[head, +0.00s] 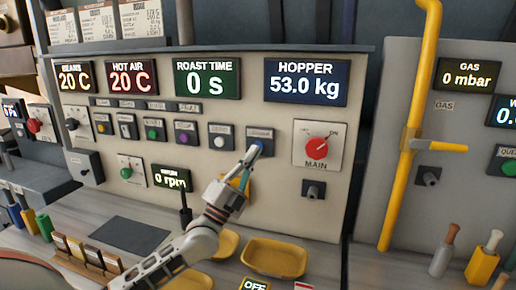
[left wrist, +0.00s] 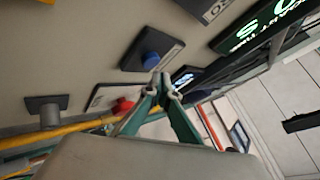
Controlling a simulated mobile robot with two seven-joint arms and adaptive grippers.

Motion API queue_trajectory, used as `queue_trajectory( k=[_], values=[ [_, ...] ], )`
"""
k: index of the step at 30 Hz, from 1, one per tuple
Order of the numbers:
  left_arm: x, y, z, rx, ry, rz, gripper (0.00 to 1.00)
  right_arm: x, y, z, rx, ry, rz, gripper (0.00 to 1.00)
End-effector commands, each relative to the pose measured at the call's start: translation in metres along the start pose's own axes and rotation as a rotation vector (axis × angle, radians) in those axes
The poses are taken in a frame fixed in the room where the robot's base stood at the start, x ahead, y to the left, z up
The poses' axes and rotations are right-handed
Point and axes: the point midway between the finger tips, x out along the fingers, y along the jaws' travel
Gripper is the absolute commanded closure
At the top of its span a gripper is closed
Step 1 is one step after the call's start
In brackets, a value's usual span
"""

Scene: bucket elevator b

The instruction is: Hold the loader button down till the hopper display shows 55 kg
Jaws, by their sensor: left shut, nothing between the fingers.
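The hopper display (head: 306,82) on the panel reads 53.0 kg. The loader button (head: 260,145) is a blue button on a dark plate, below and left of that display; its label is too small to read. My left gripper (head: 250,156) is shut and empty, its fingertips at the button. In the left wrist view the blue button (left wrist: 151,61) shows just beyond the closed fingertips (left wrist: 161,80). I cannot tell whether they touch or press it. My right gripper is not in view.
A red main switch (head: 317,148) sits right of the button, and other buttons line the panel to its left. A yellow pipe (head: 404,150) stands at the right. Yellow trays (head: 282,258) lie on the counter below.

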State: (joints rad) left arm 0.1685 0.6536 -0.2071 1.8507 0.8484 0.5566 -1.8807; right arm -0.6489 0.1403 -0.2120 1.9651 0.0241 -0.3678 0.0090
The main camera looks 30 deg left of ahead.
Motion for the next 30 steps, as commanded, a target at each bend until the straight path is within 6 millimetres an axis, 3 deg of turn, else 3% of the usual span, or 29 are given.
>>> queue_trajectory(
  k=[30],
  values=[
    [0.0060,0.0043,0.0044,0.000,0.000,0.000,1.00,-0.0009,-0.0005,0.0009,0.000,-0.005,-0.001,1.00]
  ],
)
